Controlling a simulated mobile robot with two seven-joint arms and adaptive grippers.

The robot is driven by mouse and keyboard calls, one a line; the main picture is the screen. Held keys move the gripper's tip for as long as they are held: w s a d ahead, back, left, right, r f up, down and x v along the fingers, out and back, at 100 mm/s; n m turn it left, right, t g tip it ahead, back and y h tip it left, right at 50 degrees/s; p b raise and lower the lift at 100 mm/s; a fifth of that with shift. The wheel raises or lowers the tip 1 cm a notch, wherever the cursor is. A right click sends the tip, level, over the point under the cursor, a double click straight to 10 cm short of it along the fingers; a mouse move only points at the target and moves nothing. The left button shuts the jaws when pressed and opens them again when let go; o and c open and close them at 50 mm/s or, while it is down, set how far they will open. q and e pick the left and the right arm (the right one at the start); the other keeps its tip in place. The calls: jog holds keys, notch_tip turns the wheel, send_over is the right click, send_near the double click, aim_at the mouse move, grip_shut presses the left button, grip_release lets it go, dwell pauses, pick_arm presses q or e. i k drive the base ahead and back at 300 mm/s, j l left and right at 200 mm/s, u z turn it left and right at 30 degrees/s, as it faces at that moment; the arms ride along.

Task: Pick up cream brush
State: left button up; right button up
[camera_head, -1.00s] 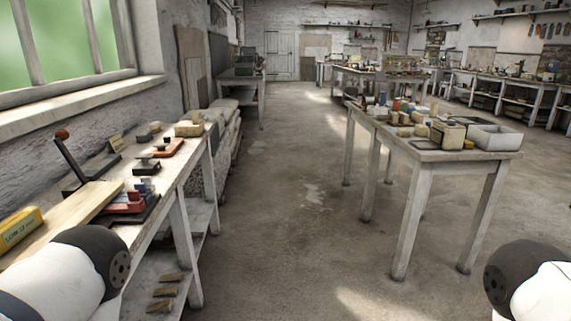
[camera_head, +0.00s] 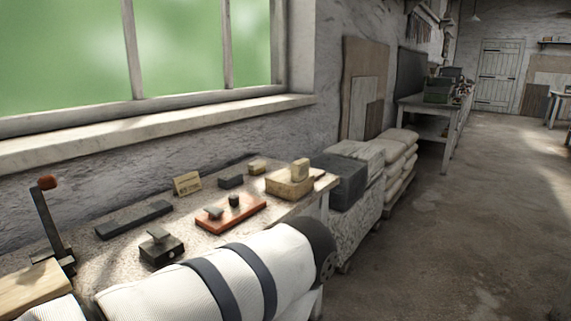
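I cannot make out a thing that is surely the cream brush. A tan block (camera_head: 287,188) with a smaller cream piece (camera_head: 300,169) on top sits at the far right end of the workbench; I cannot tell whether either is a brush. Neither of my grippers shows in the view.
The workbench (camera_head: 105,258) runs under a window and holds a red-orange tray (camera_head: 231,213), a dark block with a knob (camera_head: 161,247), a dark bar (camera_head: 134,220) and an upright lever (camera_head: 52,220). Stacked sacks (camera_head: 400,160) stand beyond. Free floor (camera_head: 455,240) lies to the right.

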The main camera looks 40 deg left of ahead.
aim_at(255, 168)
jog(key=i+l+u, duration=0.1)
jog(key=i+u, duration=0.3)
jog(key=i+l+u, duration=0.2)
jog(key=u, duration=0.2)
jog(key=i+l+u, duration=0.6)
jog(key=l+u, duration=0.15)
